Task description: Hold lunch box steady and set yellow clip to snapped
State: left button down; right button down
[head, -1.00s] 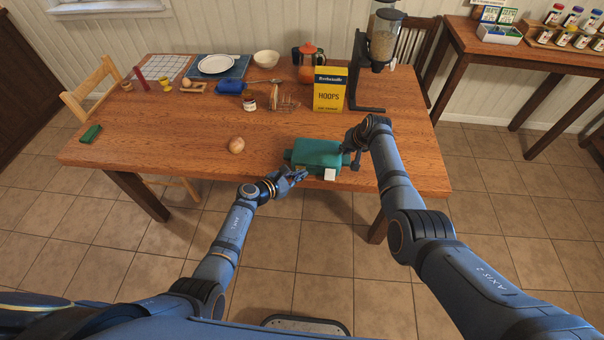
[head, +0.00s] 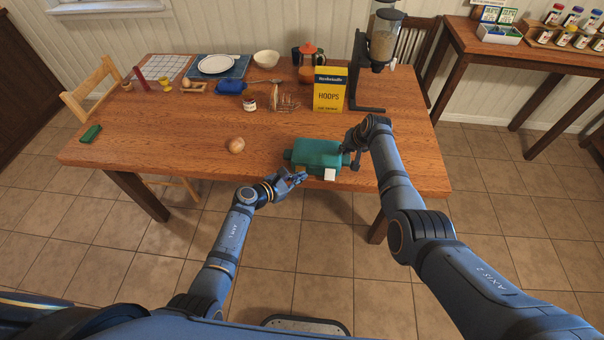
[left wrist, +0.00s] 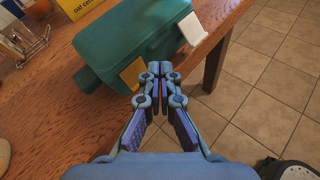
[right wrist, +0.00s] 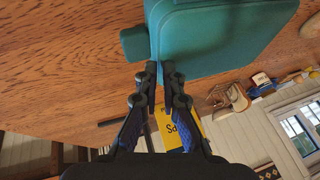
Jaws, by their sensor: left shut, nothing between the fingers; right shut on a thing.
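The teal lunch box (head: 318,154) sits at the table's front edge. In the left wrist view its yellow clip (left wrist: 133,73) appears to lie flat against the front wall. A white clip (left wrist: 192,28) beside it sticks outward; it also shows in the head view (head: 330,174). My left gripper (head: 303,178) is shut and empty, just in front of the box; its fingertips (left wrist: 160,70) appear close to the yellow clip, but contact cannot be told. My right gripper (head: 349,147) is shut on the lunch box at its right end; its fingertips (right wrist: 160,70) meet the box edge.
An egg (head: 236,145) lies on the table left of the box. A yellow cereal box (head: 329,90) and a dispenser (head: 372,70) stand behind it. A jar (head: 249,104) and a toast rack (head: 285,102) are further back.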

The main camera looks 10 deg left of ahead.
jog(key=shift+s+a+f, duration=0.1)
jog(key=shift+s+f, duration=0.25)
jog(key=shift+f, duration=0.2)
pick_arm(q)
jog(key=s+r, duration=0.1)
jog(key=s, duration=0.1)
jog(key=s+r, duration=0.2)
pick_arm(e)
jog(key=c, duration=1.5)
grip_release()
pick_arm(q)
jog(key=shift+w+a+f, duration=0.15)
jog(key=shift+w, duration=0.05)
pick_arm(e)
jog(key=shift+o, duration=0.3)
jog(key=shift+w+f, duration=0.1)
jog(key=shift+w, duration=0.1)
